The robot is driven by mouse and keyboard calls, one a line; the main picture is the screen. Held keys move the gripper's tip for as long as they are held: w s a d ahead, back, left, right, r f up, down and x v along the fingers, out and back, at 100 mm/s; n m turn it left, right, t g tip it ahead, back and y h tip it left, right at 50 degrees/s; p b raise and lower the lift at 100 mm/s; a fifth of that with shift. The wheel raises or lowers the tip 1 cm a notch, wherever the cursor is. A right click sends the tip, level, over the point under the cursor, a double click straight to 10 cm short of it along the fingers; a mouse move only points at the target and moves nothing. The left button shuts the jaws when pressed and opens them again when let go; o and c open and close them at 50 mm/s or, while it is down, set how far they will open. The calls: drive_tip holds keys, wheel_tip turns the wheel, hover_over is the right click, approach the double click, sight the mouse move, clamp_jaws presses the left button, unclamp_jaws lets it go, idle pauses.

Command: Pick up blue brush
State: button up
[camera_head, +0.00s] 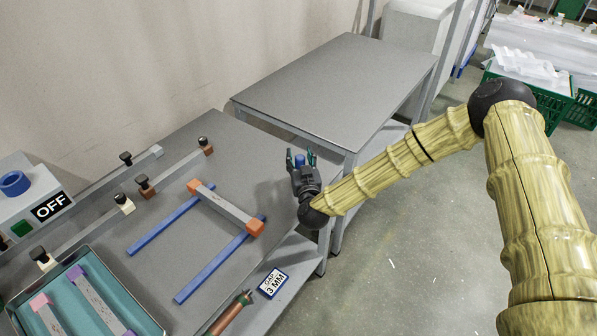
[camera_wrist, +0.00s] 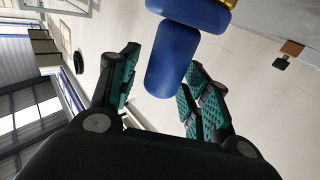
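In the wrist view a blue object with a rounded end and a gold part behind it, which looks like the blue brush (camera_wrist: 171,60), lies between the fingers of my gripper (camera_wrist: 158,85). A gap shows between it and the left finger. The right finger is close to its edge, and I cannot tell whether they touch. In the head view my gripper (camera_head: 301,163) is at the right edge of the grey workbench, with a small blue part of the brush (camera_head: 299,160) between its fingers. The rest of the brush is hidden there.
The near workbench (camera_head: 150,190) holds a frame with blue bars (camera_head: 205,267), several clamps, a teal tray (camera_head: 18,307) and a control box with an OFF label (camera_head: 53,206). An empty grey table (camera_head: 345,85) stands behind. Green crates (camera_head: 583,110) are at the far right.

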drive_tip(key=c, duration=0.8)
drive_tip(key=shift+r, duration=0.15)
